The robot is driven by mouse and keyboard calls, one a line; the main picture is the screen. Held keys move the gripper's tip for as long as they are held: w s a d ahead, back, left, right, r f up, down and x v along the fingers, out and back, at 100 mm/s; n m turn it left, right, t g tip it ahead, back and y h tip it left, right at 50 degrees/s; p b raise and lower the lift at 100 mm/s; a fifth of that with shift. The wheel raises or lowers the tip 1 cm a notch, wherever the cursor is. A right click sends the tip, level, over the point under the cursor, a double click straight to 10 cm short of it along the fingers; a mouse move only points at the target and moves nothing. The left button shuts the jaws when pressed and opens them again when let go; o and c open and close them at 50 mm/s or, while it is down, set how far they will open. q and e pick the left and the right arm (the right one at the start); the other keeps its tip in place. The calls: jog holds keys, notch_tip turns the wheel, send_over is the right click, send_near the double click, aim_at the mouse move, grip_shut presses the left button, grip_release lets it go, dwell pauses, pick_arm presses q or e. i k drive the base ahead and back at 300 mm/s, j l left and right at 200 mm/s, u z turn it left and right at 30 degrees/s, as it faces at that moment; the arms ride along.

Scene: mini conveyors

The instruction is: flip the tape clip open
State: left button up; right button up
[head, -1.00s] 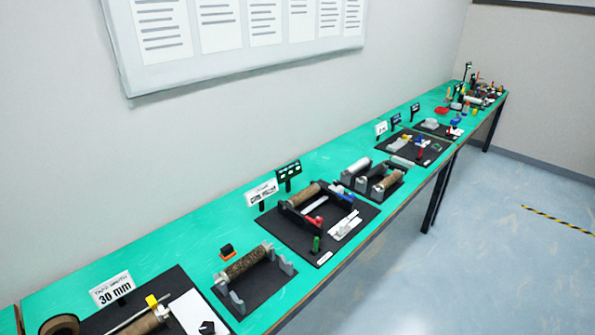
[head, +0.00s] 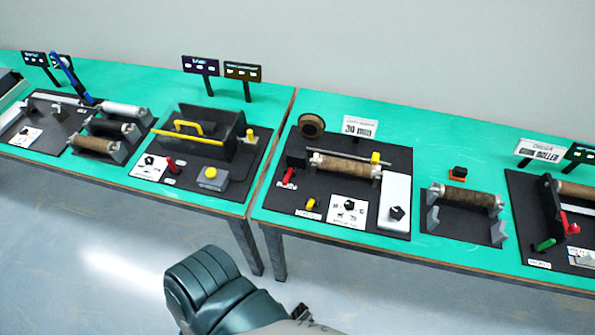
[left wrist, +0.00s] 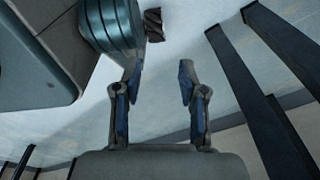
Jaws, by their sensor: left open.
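The tape station (head: 290,210) is a black mat on the green bench in the head view. A brown tape roll (head: 312,126) stands at its back left corner and a brown roller (head: 345,168) lies across its middle. A small yellow piece (head: 376,158) sits at the roller's right end; I cannot tell whether it is the tape clip or whether it is open. My left gripper (left wrist: 160,82) is open and empty in the left wrist view, its fingers apart above the floor, away from the bench top. My right gripper is not in view.
A sign (head: 360,127) reads 30 mm. A red lever (head: 289,177), a white box with a black knob (head: 395,200) and a yellow block (head: 311,204) are on the mat. Other stations stand on both sides. Bench legs (left wrist: 240,90) show in the left wrist view.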

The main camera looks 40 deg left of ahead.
aim_at(310, 206)
jog(key=j+u, duration=0.1)
jog(key=u, duration=0.85)
jog(key=i+l, duration=0.05)
